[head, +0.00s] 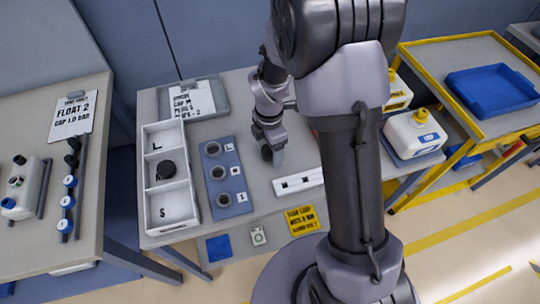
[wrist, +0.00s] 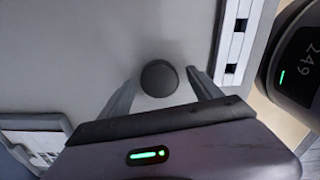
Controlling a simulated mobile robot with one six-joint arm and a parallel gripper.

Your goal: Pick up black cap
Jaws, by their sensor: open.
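A round black cap (wrist: 159,78) lies on the grey bench top in the wrist view. My open gripper (wrist: 160,77) has one finger on each side of it, with a visible gap on both sides. In the head view my gripper (head: 272,152) points down at the bench, and the black cap (head: 266,153) shows as a dark spot at the fingers, partly hidden.
A blue-grey plate with several ring-shaped holders (head: 229,197) lies left of my gripper. A white slotted strip (head: 299,182) lies to its right. A white jug (head: 413,133) stands in a blue tray further right.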

